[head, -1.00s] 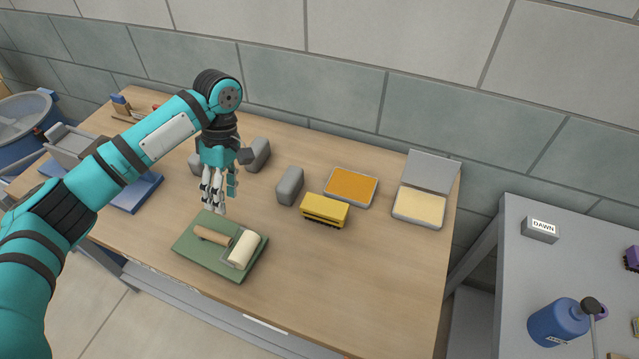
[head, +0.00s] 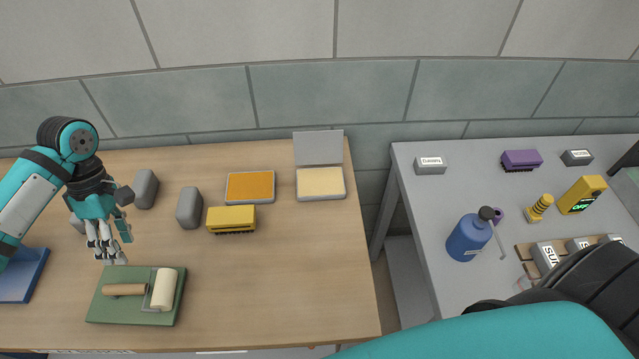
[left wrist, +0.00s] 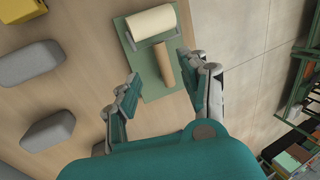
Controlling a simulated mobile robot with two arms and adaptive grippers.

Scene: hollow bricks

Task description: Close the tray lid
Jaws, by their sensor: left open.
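A shallow tray (head: 320,184) with a cream-coloured fill stands near the back right of the wooden table. Its grey lid (head: 318,147) is open, tipped up behind it. My left gripper (head: 110,250) is open and empty above the left part of the table, well to the left of the tray. In the left wrist view its two fingers (left wrist: 162,78) are spread over a green board, and the tray does not show there. My right gripper is out of view; only part of my right arm shows at the lower right.
A tray with orange fill (head: 250,186), a yellow brush (head: 231,219) and grey blocks (head: 190,208) stand left of the lidded tray. A green board (head: 100,306) holds a paint roller (head: 163,288). The grey table (head: 420,215) holds a blue bottle (head: 468,239). The wooden table's front right is clear.

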